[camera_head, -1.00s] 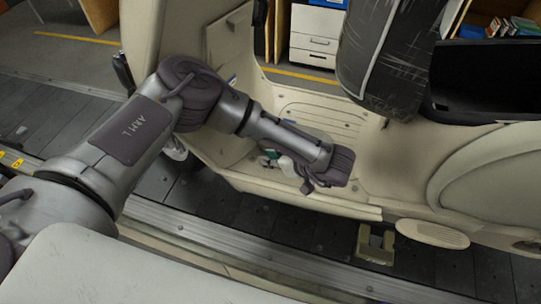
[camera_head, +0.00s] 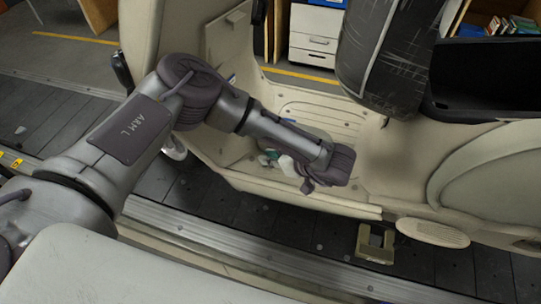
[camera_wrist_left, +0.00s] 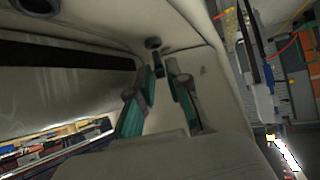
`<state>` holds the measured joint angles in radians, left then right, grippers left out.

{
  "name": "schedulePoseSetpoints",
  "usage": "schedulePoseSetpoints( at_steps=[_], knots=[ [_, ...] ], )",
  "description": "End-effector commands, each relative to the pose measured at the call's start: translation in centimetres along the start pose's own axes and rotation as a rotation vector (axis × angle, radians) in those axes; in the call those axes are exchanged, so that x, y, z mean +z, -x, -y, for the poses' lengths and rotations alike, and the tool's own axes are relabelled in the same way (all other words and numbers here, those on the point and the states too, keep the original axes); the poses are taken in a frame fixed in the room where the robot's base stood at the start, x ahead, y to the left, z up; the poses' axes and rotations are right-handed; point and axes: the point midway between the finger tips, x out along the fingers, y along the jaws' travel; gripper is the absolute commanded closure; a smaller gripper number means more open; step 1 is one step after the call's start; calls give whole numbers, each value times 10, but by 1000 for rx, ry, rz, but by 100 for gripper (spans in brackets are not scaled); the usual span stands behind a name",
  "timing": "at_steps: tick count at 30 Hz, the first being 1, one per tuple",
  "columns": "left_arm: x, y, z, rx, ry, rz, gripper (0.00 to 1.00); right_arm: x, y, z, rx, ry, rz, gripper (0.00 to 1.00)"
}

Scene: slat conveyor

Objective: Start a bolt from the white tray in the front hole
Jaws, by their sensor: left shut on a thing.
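My left gripper (camera_head: 271,156) reaches down into the footwell of a beige scooter-like body (camera_head: 320,120). In the head view its teal fingers are mostly hidden behind my wrist. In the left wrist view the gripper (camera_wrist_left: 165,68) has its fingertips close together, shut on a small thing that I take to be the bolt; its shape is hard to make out. A dark round knob-like part (camera_wrist_left: 153,43) shows just beyond the fingertips, against the beige panel. I cannot tell whether it touches the held thing. I cannot make out the white tray or the front hole. My right gripper is not in view.
A dark seat-like part (camera_head: 385,60) hangs over the footwell at upper right. The dark slat conveyor floor (camera_head: 200,195) runs underneath. A white drawer cabinet (camera_head: 315,35) stands behind.

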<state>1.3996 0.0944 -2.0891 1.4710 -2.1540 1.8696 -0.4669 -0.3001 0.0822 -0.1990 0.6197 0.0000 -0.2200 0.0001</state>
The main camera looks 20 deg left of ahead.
Motion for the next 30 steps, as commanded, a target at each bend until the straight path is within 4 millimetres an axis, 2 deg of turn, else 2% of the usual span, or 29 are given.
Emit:
schedulePoseSetpoints(
  at_steps=[25, 30],
  knots=[
    [10, -7, 0, 4, -2, 0, 100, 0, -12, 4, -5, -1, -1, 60],
    [8, -7, 3, 123, -90, 0, 100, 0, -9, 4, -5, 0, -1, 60]
  ],
)
